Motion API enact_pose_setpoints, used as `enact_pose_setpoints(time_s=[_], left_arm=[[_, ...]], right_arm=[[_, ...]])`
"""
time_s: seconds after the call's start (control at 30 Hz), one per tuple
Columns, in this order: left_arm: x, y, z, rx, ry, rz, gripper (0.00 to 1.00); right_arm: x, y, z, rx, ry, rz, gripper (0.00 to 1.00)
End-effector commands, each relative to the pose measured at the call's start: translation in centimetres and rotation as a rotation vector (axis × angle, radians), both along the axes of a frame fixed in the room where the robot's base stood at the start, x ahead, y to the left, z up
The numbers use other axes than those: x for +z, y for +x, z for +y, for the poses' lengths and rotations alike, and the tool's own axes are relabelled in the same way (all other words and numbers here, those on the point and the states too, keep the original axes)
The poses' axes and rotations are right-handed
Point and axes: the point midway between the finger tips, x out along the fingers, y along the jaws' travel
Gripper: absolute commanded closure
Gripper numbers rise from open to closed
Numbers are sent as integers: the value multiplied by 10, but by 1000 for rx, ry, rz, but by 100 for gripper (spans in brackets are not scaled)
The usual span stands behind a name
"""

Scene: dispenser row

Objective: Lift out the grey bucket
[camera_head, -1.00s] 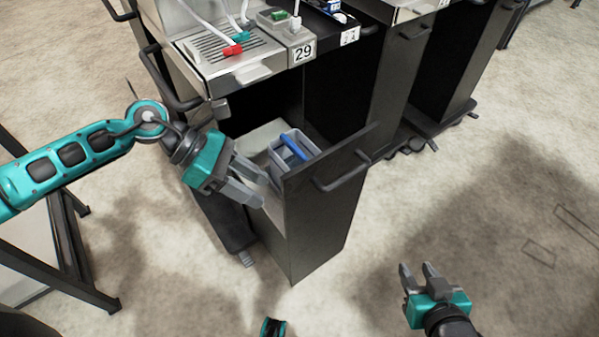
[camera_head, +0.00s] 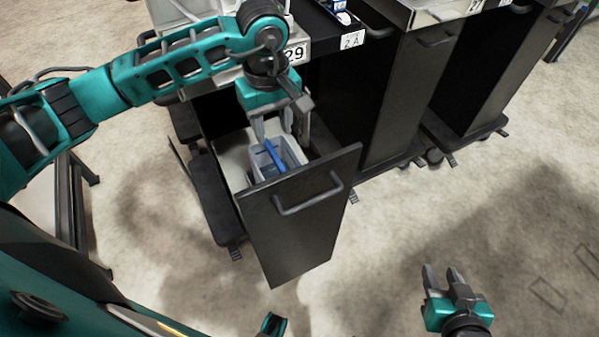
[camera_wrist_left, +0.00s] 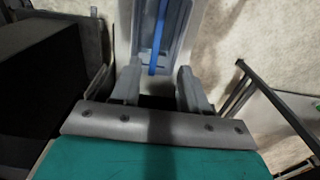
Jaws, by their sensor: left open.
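The grey bucket (camera_head: 291,153) sits inside the open black drawer (camera_head: 300,225), with a blue handle (camera_head: 273,155) across its top. My left gripper (camera_head: 283,120) is open, above the bucket's far side and pointing down. In the left wrist view the grey bucket (camera_wrist_left: 181,35) with its blue handle (camera_wrist_left: 159,40) lies ahead of the open left fingers (camera_wrist_left: 160,85), and the fingers look apart from the handle. My right gripper (camera_head: 445,280) is empty, its fingers spread, over the floor at the lower right.
The drawer's front panel with its bar handle (camera_head: 308,202) stands between the bucket and the open floor. A unit labelled 29 stands behind the drawer. More black cabinets (camera_head: 410,90) stand to the right. The floor (camera_head: 400,215) in front is clear.

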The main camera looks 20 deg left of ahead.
Motion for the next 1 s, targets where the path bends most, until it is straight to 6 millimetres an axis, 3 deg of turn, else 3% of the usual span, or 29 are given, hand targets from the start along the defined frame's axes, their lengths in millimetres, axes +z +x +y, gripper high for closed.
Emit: enact_pose_setpoints(time_s=[0.17, 0.5, 0.77, 1.0], left_arm=[[-4, 0, -2, -2, -3, 1, 55], [-62, -1, -2, 0, -5, 3, 55], [-83, 0, -1, -1, -5, 2, 55], [-119, 1, 4, 0, -6, 4, 55]], right_arm=[[0, 0, 0, 0, 1, 0, 61], [-4, -2, 6, 1, 13, 8, 61], [-4, -1, 7, 0, 17, 6, 61], [-5, 0, 7, 0, 18, 4, 61]])
